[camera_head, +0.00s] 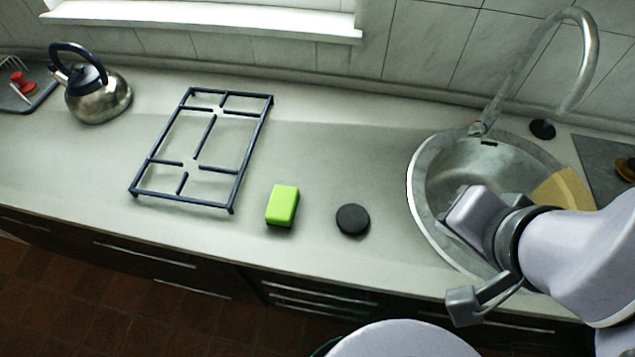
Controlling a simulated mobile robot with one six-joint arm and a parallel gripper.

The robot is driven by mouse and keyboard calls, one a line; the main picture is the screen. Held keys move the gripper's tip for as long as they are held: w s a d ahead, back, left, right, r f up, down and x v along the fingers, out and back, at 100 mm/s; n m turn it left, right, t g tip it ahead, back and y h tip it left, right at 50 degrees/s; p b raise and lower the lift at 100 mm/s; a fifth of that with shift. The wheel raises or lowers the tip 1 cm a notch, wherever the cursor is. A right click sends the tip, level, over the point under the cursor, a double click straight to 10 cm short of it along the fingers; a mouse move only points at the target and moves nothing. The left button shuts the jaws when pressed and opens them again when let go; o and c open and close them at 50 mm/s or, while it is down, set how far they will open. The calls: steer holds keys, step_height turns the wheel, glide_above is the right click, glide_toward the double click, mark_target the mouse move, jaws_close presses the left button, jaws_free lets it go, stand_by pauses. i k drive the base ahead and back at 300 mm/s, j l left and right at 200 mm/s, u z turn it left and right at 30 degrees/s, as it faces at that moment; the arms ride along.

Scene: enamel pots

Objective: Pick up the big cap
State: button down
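A flat, round black cap (352,220) lies on the light grey counter between a green sponge and the sink. It is the larger of two black round pieces in view. A smaller black round piece (542,129) sits beside the tap behind the sink. My arm reaches in from the right, with its end (474,212) over the sink basin, to the right of the black cap and apart from it. I cannot make out the fingertips, so whether my gripper is open or shut does not show. Nothing covers the black cap.
A green sponge (282,206) lies left of the cap. A dark blue grate (238,152) lies farther left, and a steel kettle (97,98) stands beyond it. The round steel sink (412,190) has a tall tap (518,62). The counter around the cap is clear.

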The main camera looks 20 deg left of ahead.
mark_target(352, 220)
steer(key=j+u, duration=0.15)
steer(key=u, duration=0.55)
steer(key=j+u, duration=0.3)
steer(key=i+j+u, duration=0.1)
steer(key=u, duration=0.15)
steer(key=j, duration=0.1)
